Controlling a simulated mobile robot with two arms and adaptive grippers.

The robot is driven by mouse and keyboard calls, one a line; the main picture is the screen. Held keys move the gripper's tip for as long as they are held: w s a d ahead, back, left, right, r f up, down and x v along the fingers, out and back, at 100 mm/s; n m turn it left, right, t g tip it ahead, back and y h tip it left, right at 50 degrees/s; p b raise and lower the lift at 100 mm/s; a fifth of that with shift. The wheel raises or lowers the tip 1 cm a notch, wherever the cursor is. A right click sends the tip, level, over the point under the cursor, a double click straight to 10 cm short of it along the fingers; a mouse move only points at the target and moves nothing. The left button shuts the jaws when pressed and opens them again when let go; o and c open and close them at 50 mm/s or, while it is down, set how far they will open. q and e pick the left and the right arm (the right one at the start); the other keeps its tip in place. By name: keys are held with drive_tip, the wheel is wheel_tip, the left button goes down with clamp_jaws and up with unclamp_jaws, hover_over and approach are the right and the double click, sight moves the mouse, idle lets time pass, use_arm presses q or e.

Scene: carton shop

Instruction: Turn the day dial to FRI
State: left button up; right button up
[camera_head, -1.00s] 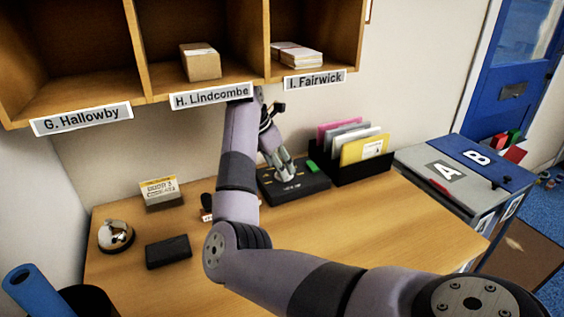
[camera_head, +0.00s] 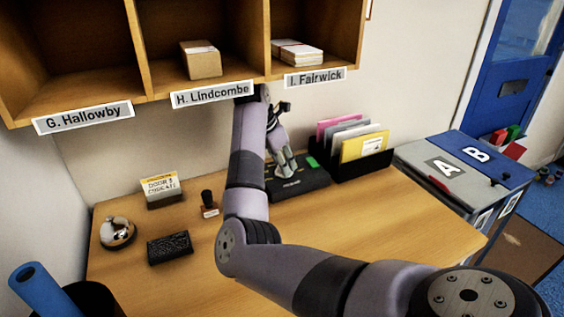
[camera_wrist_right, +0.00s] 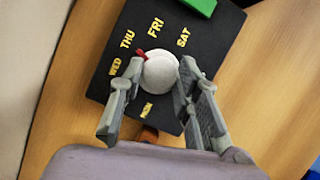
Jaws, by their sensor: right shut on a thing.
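The day dial is a round white knob (camera_wrist_right: 160,72) with a red pointer on a black box (camera_head: 312,183) at the back of the desk. Yellow day names ring the knob in the right wrist view. The red pointer (camera_wrist_right: 141,54) points at THU (camera_wrist_right: 127,39); FRI (camera_wrist_right: 155,27) is the mark to the right of it. My right gripper (camera_head: 286,168) is over the box, its two fingers (camera_wrist_right: 160,67) shut on the knob from both sides. In the head view the knob is mostly hidden by the fingers. My left gripper is not in view.
A green block (camera_head: 312,162) sits on the box's far edge. A black file holder (camera_head: 365,165) stands right of it. A stamp (camera_head: 208,204), a bell (camera_head: 117,232) and a dark pad (camera_head: 170,247) lie left of my arm. Wooden pigeonholes (camera_head: 150,95) hang above.

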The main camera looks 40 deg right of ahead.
drive_tip(key=c, duration=0.4)
drive_tip(key=shift+w+f+m+b, duration=0.1)
drive_tip(key=shift+m+b, duration=0.4)
drive_tip(key=shift+b, duration=0.05)
drive_tip(key=shift+m+g+b, duration=0.6)
drive_tip(key=shift+m+b, duration=0.05)
drive_tip(key=shift+m, duration=0.45)
drive_tip(key=shift+w+m+g+y+b, duration=0.1)
drive_tip(key=shift+m+g+y+b, duration=0.25)
drive_tip(key=shift+m, duration=0.75)
drive_tip(key=shift+d+m+g, duration=0.1)
drive_tip(key=shift+m+g, duration=0.25)
drive_tip(key=shift+m, duration=0.75)
drive_tip(key=shift+y, duration=0.25)
